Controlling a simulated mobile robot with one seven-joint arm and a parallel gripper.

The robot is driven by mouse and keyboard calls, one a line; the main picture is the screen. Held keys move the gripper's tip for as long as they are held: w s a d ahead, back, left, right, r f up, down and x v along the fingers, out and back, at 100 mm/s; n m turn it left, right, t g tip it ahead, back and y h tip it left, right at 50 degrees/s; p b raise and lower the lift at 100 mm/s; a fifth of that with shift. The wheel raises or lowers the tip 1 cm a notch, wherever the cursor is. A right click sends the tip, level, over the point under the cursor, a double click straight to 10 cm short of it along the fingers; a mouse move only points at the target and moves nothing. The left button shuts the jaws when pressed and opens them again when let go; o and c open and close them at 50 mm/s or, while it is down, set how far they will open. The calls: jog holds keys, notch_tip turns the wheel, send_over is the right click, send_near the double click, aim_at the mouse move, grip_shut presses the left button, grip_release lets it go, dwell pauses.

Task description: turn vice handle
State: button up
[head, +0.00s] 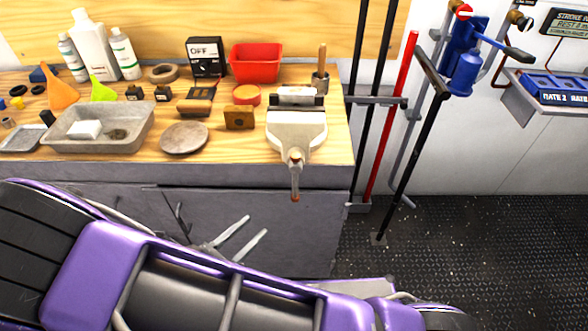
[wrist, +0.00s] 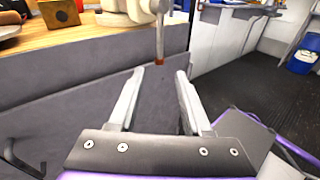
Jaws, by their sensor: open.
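The cream bench vice (head: 297,128) is fixed at the front right edge of the wooden workbench. Its handle (head: 295,182) hangs down in front of the bench, a pale bar with a reddish-brown end. My gripper (head: 257,224) is open and empty, below and to the left of the handle in the head view. In the wrist view, the handle (wrist: 160,38) hangs at top centre, its brown end just beyond the gap between the fingertips of my gripper (wrist: 159,74). The fingers appear apart from it. Only the lower part of the vice (wrist: 125,14) shows there.
The workbench (head: 225,152) holds a grey tray (head: 60,140), a round disc (head: 184,138), a wooden block (head: 239,117) and a red bin (head: 255,63). A blue pump (head: 465,60) and red pole (head: 392,115) stand right. Dark floor (head: 480,250) is open there.

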aim_at(294, 185)
jog(key=shift+n+t, duration=0.7)
jog(key=shift+t, duration=0.1)
jog(key=x, duration=1.6)
jog(key=shift+d+r, duration=0.25)
jog(key=shift+d, duration=0.25)
grip_shut()
